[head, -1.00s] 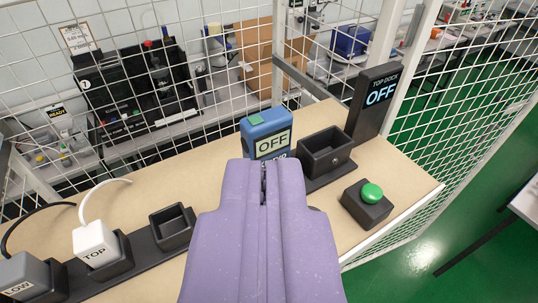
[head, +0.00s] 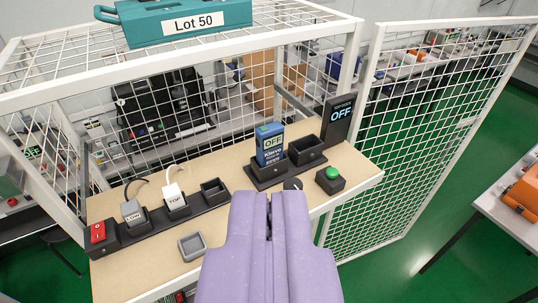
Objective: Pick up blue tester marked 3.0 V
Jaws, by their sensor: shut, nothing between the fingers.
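A blue tester (head: 270,145) stands upright in the left socket of a black dock (head: 262,178) on the wooden bench. Its screen reads OFF, with a green patch on top. The lettering below the screen is too small to read surely, and no 3.0 V mark shows. My purple gripper (head: 268,202) is shut and empty, at the bench's front edge in the picture, below and apart from the tester.
The dock's right socket (head: 308,149) is empty, beside a TOP DOCK panel (head: 341,119) reading OFF. A green button (head: 331,175) stands right. LOW (head: 132,212) and TOP (head: 175,199) plugs stand left, near a grey tray (head: 192,246). White mesh (head: 383,150) encloses the bench.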

